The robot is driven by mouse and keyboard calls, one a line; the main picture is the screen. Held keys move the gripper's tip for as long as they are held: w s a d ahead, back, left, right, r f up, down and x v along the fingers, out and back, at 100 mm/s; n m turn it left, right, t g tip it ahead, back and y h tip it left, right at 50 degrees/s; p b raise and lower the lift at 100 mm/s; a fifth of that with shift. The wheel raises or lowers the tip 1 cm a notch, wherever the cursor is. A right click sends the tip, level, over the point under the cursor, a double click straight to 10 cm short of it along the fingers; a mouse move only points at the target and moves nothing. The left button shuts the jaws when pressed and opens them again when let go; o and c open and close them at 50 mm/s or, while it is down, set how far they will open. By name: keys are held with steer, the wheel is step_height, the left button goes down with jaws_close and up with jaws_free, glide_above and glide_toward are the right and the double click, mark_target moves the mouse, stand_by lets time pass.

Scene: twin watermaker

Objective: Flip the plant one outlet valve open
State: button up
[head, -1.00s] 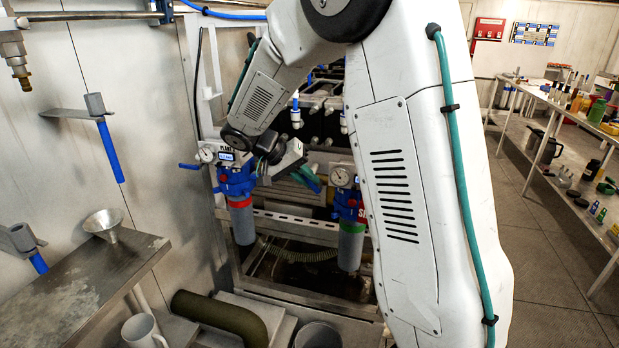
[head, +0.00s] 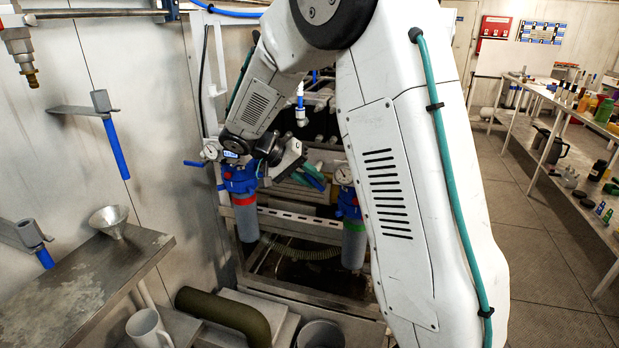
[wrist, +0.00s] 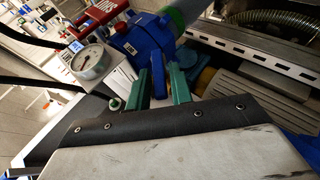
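The plant one filter (head: 245,215) hangs below a blue head with a red band, left of centre in the head view. A blue valve lever (head: 196,163) sticks out to its left; whether it is the outlet valve cannot be told.
A second filter (head: 354,240) with a green band hangs to the right, partly behind my arm. A pressure gauge (wrist: 90,62) is close to the left of my fingers. A metal bench (head: 90,285) with a funnel (head: 109,221) stands at the left.

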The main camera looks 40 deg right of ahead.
steer(key=v, duration=0.7)
steer(key=shift+a+r, duration=0.3)
steer(key=shift+o, duration=0.4)
steer(key=shift+w, duration=0.1)
